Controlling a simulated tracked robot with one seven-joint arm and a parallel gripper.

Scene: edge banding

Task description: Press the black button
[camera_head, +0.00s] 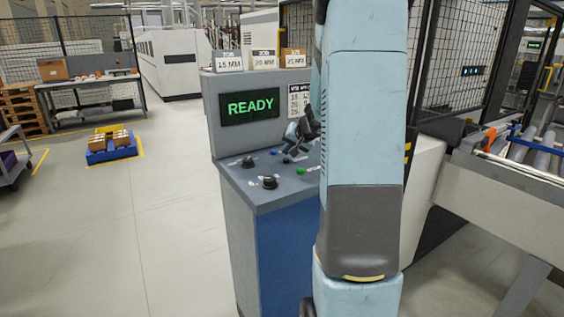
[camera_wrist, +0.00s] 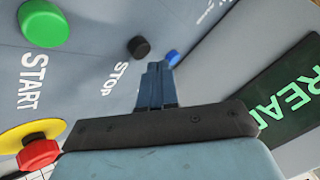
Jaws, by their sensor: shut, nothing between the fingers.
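The black button (camera_wrist: 139,47) sits on the grey console panel beside the white STOP label, between a green button (camera_wrist: 43,24) labelled START and a blue button (camera_wrist: 172,58) in the wrist view. My gripper (camera_wrist: 156,66) is shut and empty, its fingertips pointing at the panel close to the black and blue buttons. I see a gap in the picture between fingertips and black button; contact with the panel cannot be told. In the head view the console (camera_head: 234,182) stands left of my arm, and the black button is hard to make out near the gripper.
A red mushroom button (camera_wrist: 38,153) on a yellow base is near the wrist view's left edge. Two black knobs (camera_head: 270,182) sit on the panel's front left. A screen (camera_head: 250,106) behind it reads READY.

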